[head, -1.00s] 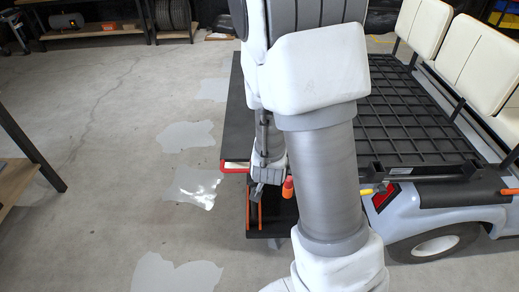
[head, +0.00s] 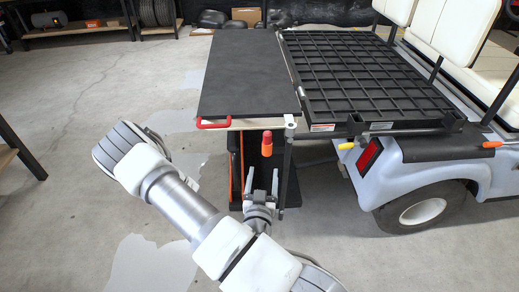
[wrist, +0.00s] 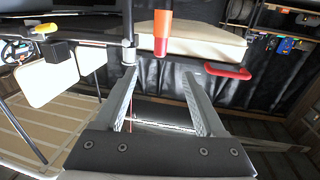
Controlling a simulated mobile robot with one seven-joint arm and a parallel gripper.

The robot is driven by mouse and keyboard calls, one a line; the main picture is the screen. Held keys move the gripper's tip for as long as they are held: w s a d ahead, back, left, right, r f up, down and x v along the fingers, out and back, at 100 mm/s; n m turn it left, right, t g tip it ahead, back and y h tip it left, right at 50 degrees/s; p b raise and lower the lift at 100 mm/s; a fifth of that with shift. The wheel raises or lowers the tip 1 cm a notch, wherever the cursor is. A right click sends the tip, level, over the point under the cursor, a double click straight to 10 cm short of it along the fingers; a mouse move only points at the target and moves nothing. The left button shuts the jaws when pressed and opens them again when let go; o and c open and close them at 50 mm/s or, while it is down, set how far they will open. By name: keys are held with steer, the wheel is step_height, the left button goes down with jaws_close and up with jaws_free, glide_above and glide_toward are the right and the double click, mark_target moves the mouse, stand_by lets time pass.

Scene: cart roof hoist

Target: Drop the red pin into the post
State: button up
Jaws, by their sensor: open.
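The red pin (head: 267,137), red at one end and orange at the other, shows at the near edge of the black platform; it also shows in the wrist view (wrist: 161,45). I cannot tell what holds it. The likely post (head: 289,128) is a slim grey upright at the platform's near right corner, just right of the pin; it also shows in the wrist view (wrist: 128,45). My gripper (head: 262,176) is open and empty, below the pin in the head view. In the wrist view the pin shows just beyond and between my fingertips (wrist: 158,75).
The black platform (head: 248,75) has a red handle (head: 214,125) on its near left edge. The cart (head: 430,165) stands on the right with a black grid deck (head: 360,75), a yellow knob (head: 346,146) and an orange grip (head: 492,144).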

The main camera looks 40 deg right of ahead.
mark_target(267, 141)
steer(key=x, duration=1.1)
steer(key=shift+w+r, duration=0.1)
steer(key=shift+w, duration=0.05)
steer(key=shift+f+x, duration=0.1)
steer(key=shift+x, duration=1.4)
steer(key=shift+f+x, duration=0.15)
steer(key=shift+x, duration=1.35)
jaws_close()
